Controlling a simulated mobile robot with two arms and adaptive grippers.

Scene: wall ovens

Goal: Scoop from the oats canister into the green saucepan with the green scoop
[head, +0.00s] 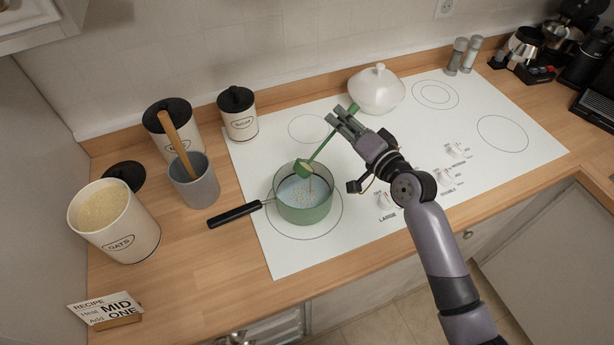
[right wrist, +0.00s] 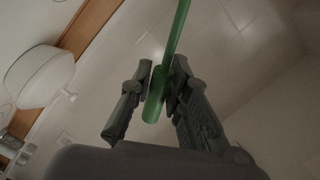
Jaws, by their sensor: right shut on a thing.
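My right gripper (head: 343,122) is shut on the handle of the green scoop (head: 318,153). In the right wrist view the scoop's green handle (right wrist: 154,95) is between the two fingers (right wrist: 152,90). The scoop's bowl (head: 304,168) is tilted over the green saucepan (head: 304,216). Pale flecks show below the bowl and on the whitish contents of the pan. The saucepan stands on the front left burner, its black handle pointing left. The oats canister (head: 127,243) stands open at the left, filled with oats (head: 101,209). My left gripper is not in view.
A black lid (head: 126,175) lies behind the oats canister. A grey crock (head: 195,188) with a wooden utensil and two lidded canisters (head: 239,121) stand nearby. A white lidded pot (head: 376,93) stands behind my gripper. A recipe card (head: 104,309) reads "MID" and "ONE".

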